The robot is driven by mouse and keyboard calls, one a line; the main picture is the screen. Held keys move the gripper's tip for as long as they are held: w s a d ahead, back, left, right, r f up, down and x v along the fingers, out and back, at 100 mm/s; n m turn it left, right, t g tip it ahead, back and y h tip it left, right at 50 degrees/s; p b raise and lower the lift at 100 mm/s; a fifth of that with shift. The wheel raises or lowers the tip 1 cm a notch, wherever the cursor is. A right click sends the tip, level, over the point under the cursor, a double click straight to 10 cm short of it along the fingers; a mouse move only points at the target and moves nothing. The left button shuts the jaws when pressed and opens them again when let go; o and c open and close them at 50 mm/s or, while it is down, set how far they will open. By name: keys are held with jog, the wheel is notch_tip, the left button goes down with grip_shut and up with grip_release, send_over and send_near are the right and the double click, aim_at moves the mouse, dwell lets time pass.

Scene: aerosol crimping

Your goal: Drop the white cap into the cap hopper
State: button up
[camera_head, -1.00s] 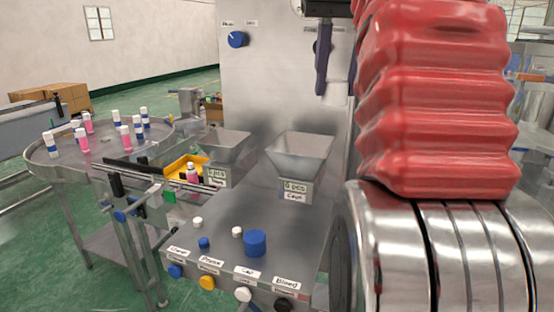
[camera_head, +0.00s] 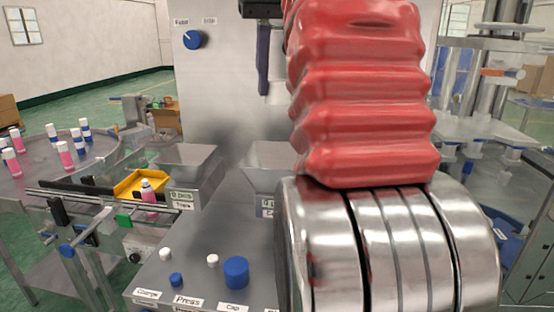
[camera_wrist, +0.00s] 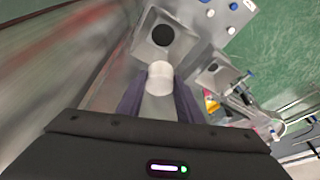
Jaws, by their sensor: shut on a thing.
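My gripper (camera_wrist: 160,84) is shut on the white cap (camera_wrist: 160,72), which sits between the two dark fingertips. In the wrist view the cap hopper (camera_wrist: 139,48), a square grey funnel with a dark round opening, lies just beyond the cap; the cap overlaps its near edge in the picture. In the head view one dark finger (camera_head: 263,60) hangs above the cap hopper (camera_head: 262,155), with a pale shape beside its tip. The hopper's right side and part of its label are hidden behind my red arm sleeve.
A blue knob (camera_head: 236,272) and small buttons sit on the panel in front. A round table (camera_head: 95,163) with bottles is at far left. A steel machine wall rises behind.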

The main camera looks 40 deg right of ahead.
jog(key=shift+f, duration=2.9)
jog(key=shift+f, duration=1.9)
jog(key=shift+f, duration=0.6)
jog(key=o, duration=1.1)
jog(key=shift+c, duration=0.2)
jog(key=shift+r, duration=0.1)
jog(key=v, duration=0.8)
jog(key=shift+r, duration=0.25)
